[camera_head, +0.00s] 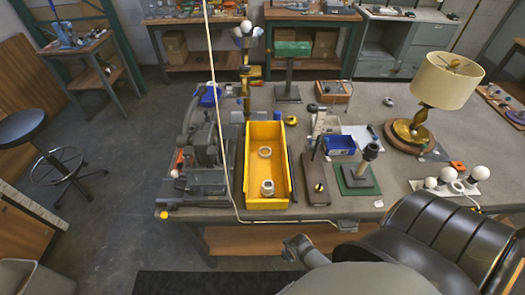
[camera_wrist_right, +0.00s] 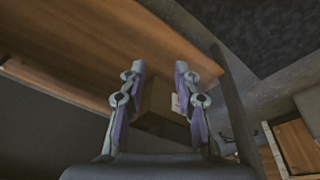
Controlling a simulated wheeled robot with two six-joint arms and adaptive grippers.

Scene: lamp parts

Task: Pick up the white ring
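A white ring (camera_head: 265,151) lies flat in the yellow tray (camera_head: 251,198) on the workbench, near the tray's middle. A second white piece (camera_head: 267,188), taller and collar-like, stands nearer the tray's front end. My right gripper (camera_wrist_right: 160,68) is open and empty in the right wrist view, its two fingers apart. In the head view a grey end of what looks like my right arm (camera_head: 298,247) is in front of the bench, below its top and well away from the ring. My left gripper is not in view.
A grey machine (camera_head: 202,151) stands close left of the tray. A brown block (camera_head: 316,183) and a green plate (camera_head: 355,178) lie to its right. A cream-shaded lamp (camera_head: 447,80) stands farther right.

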